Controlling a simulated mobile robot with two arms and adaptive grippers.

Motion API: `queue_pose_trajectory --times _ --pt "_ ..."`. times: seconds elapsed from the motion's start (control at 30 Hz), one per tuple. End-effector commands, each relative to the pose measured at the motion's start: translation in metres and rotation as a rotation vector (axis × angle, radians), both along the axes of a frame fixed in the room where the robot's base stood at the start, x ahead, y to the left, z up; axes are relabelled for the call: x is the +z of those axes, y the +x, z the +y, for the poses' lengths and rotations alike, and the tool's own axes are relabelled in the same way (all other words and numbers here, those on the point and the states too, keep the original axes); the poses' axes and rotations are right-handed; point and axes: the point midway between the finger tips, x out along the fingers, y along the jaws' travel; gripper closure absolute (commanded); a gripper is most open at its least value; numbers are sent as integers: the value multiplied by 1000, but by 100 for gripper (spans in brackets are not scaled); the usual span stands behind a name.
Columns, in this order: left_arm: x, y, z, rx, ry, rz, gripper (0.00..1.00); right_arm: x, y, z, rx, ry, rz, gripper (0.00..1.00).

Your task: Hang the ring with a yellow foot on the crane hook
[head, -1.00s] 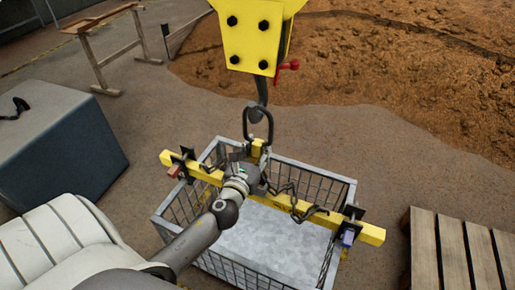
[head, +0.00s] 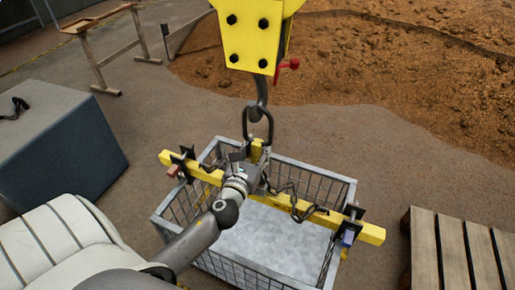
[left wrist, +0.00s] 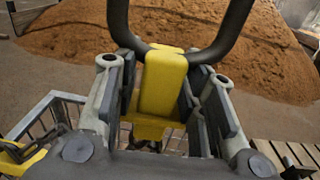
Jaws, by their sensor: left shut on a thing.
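The dark ring (head: 271,128) stands upright above the yellow spreader beam in the head view. Its yellow foot (head: 257,147) is below it. In the left wrist view the ring's lower bend (left wrist: 201,55) and the foot (left wrist: 163,80) lie close ahead. My left gripper (head: 256,157) is shut on the foot, with a finger on each side of it (left wrist: 165,98). The grey crane hook (head: 262,90) hangs from the yellow block (head: 252,38). Its curved lower end overlaps the ring's top; I cannot tell whether it passes through. My right gripper is not in view.
The yellow beam (head: 371,234), with chains (head: 300,212), spans a wire-mesh crate (head: 343,185). A blue-grey box (head: 70,150) stands left and a wooden pallet (head: 452,245) right. A trestle (head: 100,60) and a soil heap (head: 400,75) lie behind. Open ground lies between.

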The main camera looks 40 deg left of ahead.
Motion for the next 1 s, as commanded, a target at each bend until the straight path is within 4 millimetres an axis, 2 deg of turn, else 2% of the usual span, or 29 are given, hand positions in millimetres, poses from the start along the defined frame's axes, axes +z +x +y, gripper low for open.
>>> queue_pose_trajectory --times 0.03,0.07,0.2,0.37,0.47,0.8,1.0 --pt "4 1 0 -1 2 -8 100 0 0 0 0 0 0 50" --pt "4 1 0 -1 2 -8 61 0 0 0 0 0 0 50" --pt "0 0 0 0 0 0 43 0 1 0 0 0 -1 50" --pt "0 -4 -1 0 0 0 43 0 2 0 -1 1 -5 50" --pt "0 -14 -3 0 1 0 43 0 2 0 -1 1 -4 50" --pt "-4 -74 -18 1 -4 6 43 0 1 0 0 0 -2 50" --pt "-4 -101 -24 2 -2 7 43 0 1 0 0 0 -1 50"
